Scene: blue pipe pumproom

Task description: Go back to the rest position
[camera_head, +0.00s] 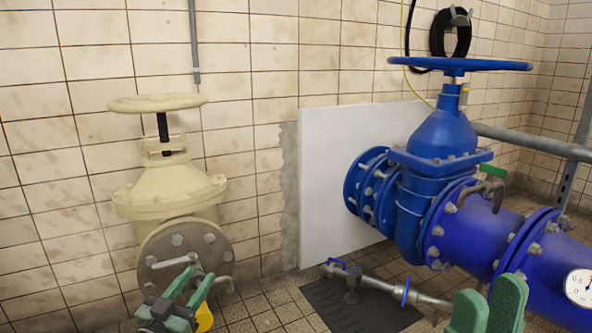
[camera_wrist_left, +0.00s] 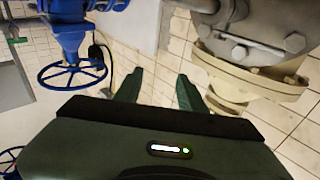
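My left gripper (camera_head: 191,283) is at the lower left of the head view, in front of the cream valve's (camera_head: 170,190) lower flange. In the left wrist view its two green fingers (camera_wrist_left: 158,82) stand apart with nothing between them. The cream valve (camera_wrist_left: 240,50) shows upside down there, beside the fingers. My right gripper (camera_head: 490,285) is at the bottom right of the head view, in front of the blue pipe. Its two green fingers stand a little apart, with nothing seen between them. The rest of both arms is mostly out of view.
A large blue valve (camera_head: 440,135) with a wide handwheel (camera_head: 460,64) and a thick blue pipe (camera_head: 490,232) fill the right side. A gauge (camera_head: 579,288) is at the right edge. A small pipe (camera_head: 385,286) runs low over a dark floor plate (camera_head: 345,312). Tiled walls stand behind.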

